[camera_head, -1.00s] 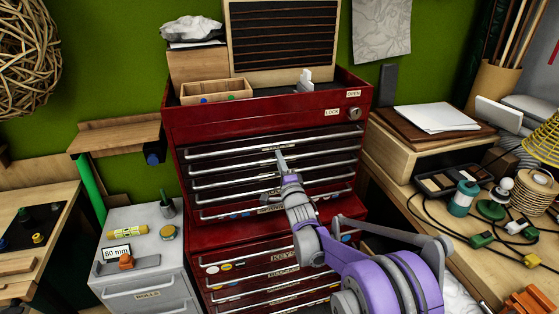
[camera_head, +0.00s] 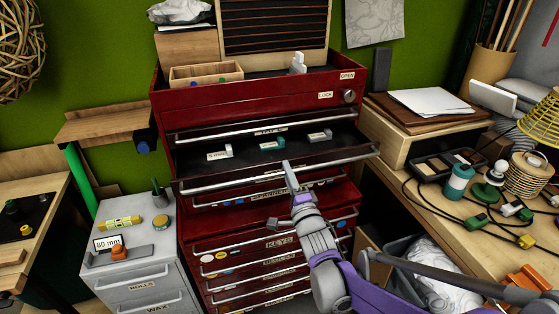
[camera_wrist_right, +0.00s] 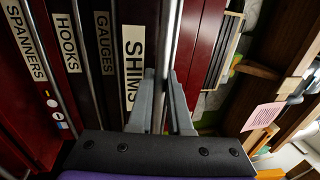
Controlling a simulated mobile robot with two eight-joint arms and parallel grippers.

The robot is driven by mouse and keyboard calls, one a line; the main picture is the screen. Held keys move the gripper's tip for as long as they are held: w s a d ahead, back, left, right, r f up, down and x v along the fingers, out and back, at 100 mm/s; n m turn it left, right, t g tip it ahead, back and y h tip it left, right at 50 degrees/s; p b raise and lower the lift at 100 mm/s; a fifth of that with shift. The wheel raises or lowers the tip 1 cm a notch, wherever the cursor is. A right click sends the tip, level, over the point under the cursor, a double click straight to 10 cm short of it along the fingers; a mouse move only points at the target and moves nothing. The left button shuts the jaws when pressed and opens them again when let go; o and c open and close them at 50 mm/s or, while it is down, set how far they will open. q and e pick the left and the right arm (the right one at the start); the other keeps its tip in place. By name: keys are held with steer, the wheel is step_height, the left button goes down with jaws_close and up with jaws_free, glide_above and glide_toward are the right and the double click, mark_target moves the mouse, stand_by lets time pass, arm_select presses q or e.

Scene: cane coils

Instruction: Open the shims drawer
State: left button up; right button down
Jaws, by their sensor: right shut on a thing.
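The shims drawer (camera_head: 200,171) of the red tool chest stands pulled out, its dark inside showing with several small pieces, among them a teal one (camera_head: 272,145). Its silver bar handle (camera_head: 225,180) runs across the front. My right gripper (camera_head: 287,170) is shut on this handle near its middle. In the right wrist view, my right gripper's fingers (camera_wrist_right: 160,95) lie on either side of the handle bar (camera_wrist_right: 171,40), beside the SHIMS label (camera_wrist_right: 133,75). My left gripper is not in view.
Lower drawers, with a keys label (camera_head: 278,243), are below the open drawer. A grey cabinet (camera_head: 140,250) stands to the left. A wooden bench (camera_head: 440,225) with cords, a teal jar (camera_head: 458,183) and a wooden box (camera_head: 395,135) is on the right.

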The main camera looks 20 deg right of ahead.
steer(key=s, duration=1)
steer(key=shift+s+d, duration=0.15)
steer(key=shift+d, duration=0.05)
steer(key=c, duration=1.1)
jaws_free()
steer(key=s, duration=0.3)
steer(key=s+f, duration=0.1)
steer(key=s, duration=0.3)
steer(key=s+f, duration=0.1)
steer(key=s, duration=0.2)
steer(key=shift+s+d, duration=0.15)
steer(key=shift+s, duration=0.15)
steer(key=shift+f, duration=0.1)
